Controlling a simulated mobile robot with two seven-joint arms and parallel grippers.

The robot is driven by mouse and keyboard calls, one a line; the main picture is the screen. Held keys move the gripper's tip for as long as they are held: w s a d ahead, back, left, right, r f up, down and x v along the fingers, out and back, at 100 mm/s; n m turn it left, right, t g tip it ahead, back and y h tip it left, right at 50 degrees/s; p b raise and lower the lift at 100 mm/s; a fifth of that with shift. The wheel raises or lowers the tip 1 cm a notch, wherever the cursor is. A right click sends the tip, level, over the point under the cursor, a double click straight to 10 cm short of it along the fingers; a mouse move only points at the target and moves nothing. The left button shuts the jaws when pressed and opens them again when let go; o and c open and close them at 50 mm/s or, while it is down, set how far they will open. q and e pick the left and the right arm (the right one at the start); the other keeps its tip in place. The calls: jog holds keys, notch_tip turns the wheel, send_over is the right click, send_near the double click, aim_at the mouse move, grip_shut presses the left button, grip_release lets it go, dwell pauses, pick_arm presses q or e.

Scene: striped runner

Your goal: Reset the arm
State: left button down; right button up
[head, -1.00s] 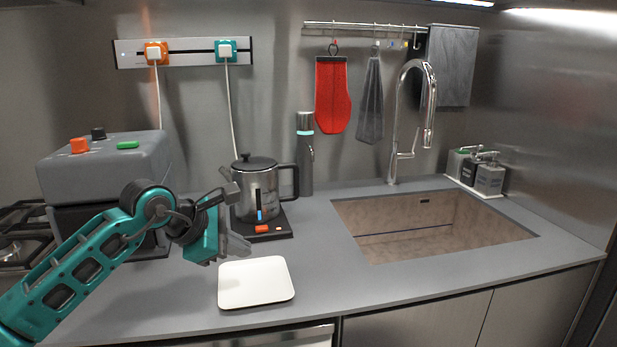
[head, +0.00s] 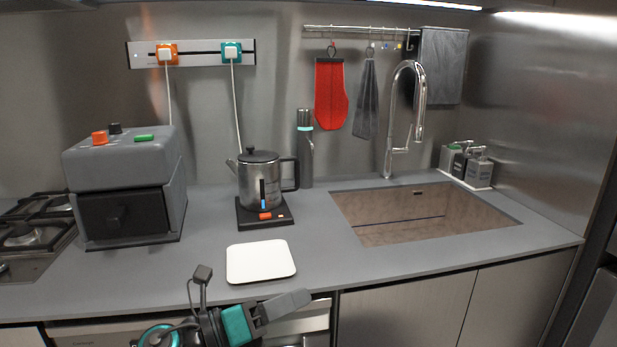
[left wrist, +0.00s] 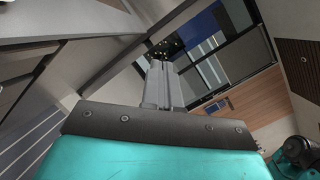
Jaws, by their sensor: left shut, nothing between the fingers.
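My left gripper (head: 287,304) is low in the head view, in front of the counter's front edge and below the white plate. Its grey fingers are together with nothing between them. In the left wrist view the closed fingers (left wrist: 161,86) point away from the counter, toward a room with a dark framed opening and a wood-coloured panel. My left arm's teal and black wrist shows at the bottom of the head view; the rest of that arm is out of frame. My right gripper does not show in the head view.
A white square plate (head: 261,262) lies near the counter's front edge. Behind it a steel kettle (head: 259,184) stands on a black base (head: 280,214). A grey box appliance (head: 124,165) and a stove (head: 30,236) are at left, a sink (head: 400,232) at right.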

pick_arm(q)
jog(key=s+a+f+n+t+y, duration=0.2)
jog(key=a+f+n+t+y, duration=0.25)
jog(key=n, duration=0.75)
jog(key=s+a+f+n+t+y, duration=0.2)
jog(key=a+f+n+t+y, duration=0.3)
jog(key=n, duration=0.6)
jog(key=s+a+f+n+g+y, duration=0.2)
jog(key=s+f+n+g, duration=0.1)
jog(key=s+f+n, duration=0.4)
jog(key=s+a+f+n+g+y, duration=0.3)
jog(key=s+f+n, duration=0.4)
jog(key=f, duration=0.3)
jog(key=shift+a+g+y, duration=0.3)
jog(key=shift+g+y, duration=0.05)
jog(key=shift+g, duration=0.4)
